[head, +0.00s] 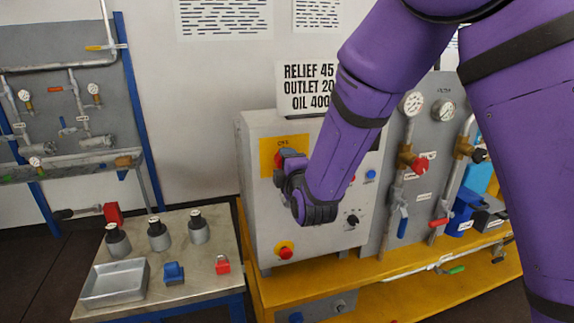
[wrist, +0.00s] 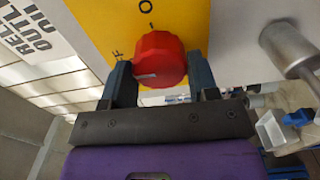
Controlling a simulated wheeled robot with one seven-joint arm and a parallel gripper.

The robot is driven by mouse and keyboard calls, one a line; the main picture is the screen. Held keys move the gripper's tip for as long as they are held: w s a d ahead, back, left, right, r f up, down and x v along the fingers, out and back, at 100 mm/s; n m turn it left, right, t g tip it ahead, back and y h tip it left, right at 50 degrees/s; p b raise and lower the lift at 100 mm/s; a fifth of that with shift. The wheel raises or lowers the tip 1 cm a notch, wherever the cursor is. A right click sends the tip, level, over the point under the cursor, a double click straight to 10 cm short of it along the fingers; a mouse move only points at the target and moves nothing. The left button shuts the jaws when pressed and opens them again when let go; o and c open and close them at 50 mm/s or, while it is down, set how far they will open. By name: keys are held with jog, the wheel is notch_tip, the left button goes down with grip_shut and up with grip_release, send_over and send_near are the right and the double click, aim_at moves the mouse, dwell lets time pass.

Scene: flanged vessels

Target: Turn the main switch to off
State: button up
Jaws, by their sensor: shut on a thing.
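The main switch is a red rotary knob (wrist: 160,55) on a yellow plate (wrist: 190,20), seen close in the wrist view. Its edge has a pale mark low on the left. Black markings, partly cut off or hidden, show on the plate around it. My gripper (wrist: 160,82) has one dark finger on each side of the knob and is shut on it. In the head view, the yellow plate (head: 267,146) is at the upper left of a grey cabinet (head: 258,205). My gripper (head: 281,172) and arm hide most of the knob there.
A red button (head: 285,252) sits below on the cabinet front, and a black selector (head: 352,219) lies to the right. A side table (head: 205,268) with several grey vessels stands left. Gauges and valves fill the panel (head: 385,210) at right.

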jog(key=shift+n, duration=0.4)
jog(key=o, duration=0.9)
jog(key=v, duration=1.1)
jog(key=shift+w, duration=0.1)
